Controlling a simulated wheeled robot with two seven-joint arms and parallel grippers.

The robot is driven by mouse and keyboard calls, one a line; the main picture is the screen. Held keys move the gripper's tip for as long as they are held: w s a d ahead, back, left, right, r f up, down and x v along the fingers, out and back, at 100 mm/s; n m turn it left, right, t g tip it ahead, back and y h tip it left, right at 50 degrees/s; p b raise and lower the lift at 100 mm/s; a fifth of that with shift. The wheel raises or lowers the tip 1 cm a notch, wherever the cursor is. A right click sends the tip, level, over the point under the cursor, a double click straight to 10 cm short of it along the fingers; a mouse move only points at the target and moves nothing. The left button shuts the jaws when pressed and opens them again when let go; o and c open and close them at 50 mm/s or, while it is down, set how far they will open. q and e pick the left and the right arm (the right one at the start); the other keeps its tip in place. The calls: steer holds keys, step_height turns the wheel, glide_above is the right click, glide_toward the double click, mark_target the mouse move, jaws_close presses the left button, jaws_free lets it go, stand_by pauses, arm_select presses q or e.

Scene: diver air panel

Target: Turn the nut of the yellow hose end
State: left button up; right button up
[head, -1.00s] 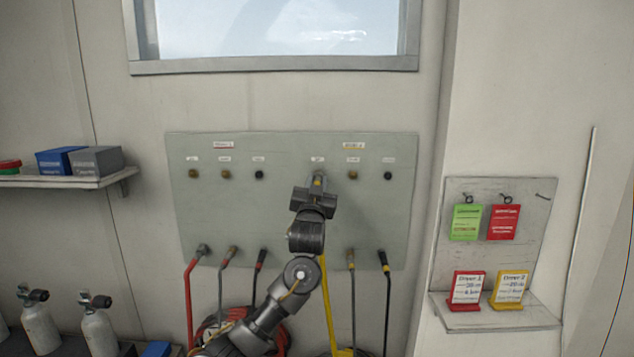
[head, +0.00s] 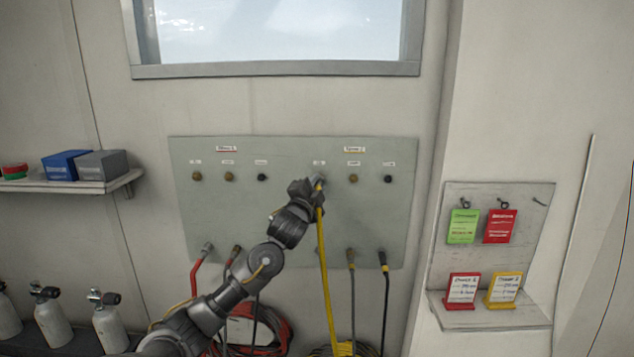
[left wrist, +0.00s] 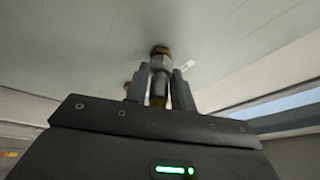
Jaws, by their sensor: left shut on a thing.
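The yellow hose (head: 326,270) hangs from the upper row of the grey-green panel (head: 290,230), below the right-hand label group. Its upper end is at my left gripper (head: 317,186). In the left wrist view the hose end's metal nut (left wrist: 159,64) sits against a brass fitting (left wrist: 160,50) on the panel. The fingers of my left gripper (left wrist: 159,85) stand on both sides of the hose end, shut on it. A brass-coloured part shows between the fingers below the nut. My right gripper is not in view.
Red, grey and black hose ends sit along the panel's lower row, with a grey hose (head: 352,285) and black hose (head: 386,290) at right. A tag board (head: 535,230) stands right. A shelf (head: 70,184) and cylinders (head: 108,325) are left.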

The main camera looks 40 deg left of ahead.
arm_select(q)
steer(key=m+p, duration=0.1)
steer(key=m, duration=0.1)
steer(key=m+g+h, duration=0.1)
steer(key=m, duration=0.2)
steer(key=shift+m+g+p, duration=0.3)
steer(key=shift+p, duration=0.05)
steer(key=m+g, duration=0.1)
steer(key=m, duration=0.1)
steer(key=shift+m+p, duration=0.35)
steer(key=shift+m, duration=0.05)
steer(key=shift+w+d+f+m+g, duration=0.1)
steer(key=shift+m+g, duration=0.2)
steer(key=shift+m, duration=0.4)
steer(key=o, duration=1)
steer(key=shift+r, duration=0.2)
steer(key=shift+s, duration=0.2)
